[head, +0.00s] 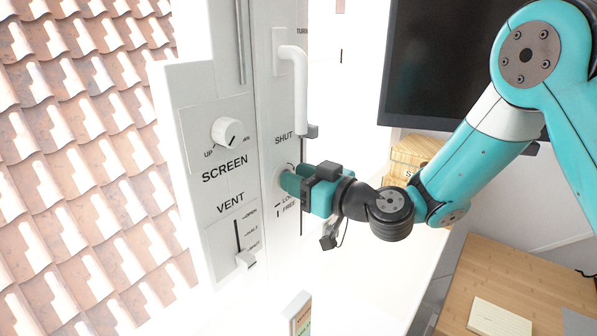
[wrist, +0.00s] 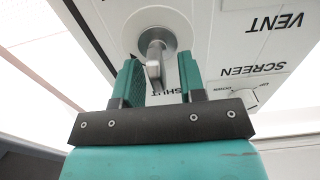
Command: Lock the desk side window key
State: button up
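The key (wrist: 154,63) is a small silver piece standing out of a round lock rosette (wrist: 157,35) on the white window frame. In the wrist view it sits between the two teal fingers of my gripper (wrist: 158,75), with a gap on each side. My gripper is open around the key. In the head view my gripper (head: 289,181) reaches the frame just under the word SHUT and covers most of the lock. The partly covered LOCK and FREE marks (head: 287,205) show below the fingers.
A white window handle (head: 299,90) hangs down above my gripper. On the left panel are the SCREEN knob (head: 227,131) and the VENT slider (head: 246,260). A dark monitor (head: 440,70) and wooden box (head: 408,157) stand to the right, above a wooden desk (head: 510,275).

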jog(key=shift+c, duration=0.2)
grip_shut()
jog(key=shift+m, duration=0.3)
jog(key=shift+w+d+f+m+b, duration=0.2)
jog(key=shift+m+b, duration=0.2)
jog(key=shift+m, duration=2.45)
jog(key=shift+w+d+f+m+b, duration=0.15)
jog(key=shift+m+b, duration=0.3)
jog(key=shift+m, duration=2.45)
jog(key=shift+w+d+f+m+b, duration=0.1)
jog(key=shift+w+f+m+b, duration=0.25)
jog(key=shift+m, duration=2.5)
jog(key=shift+s, duration=0.15)
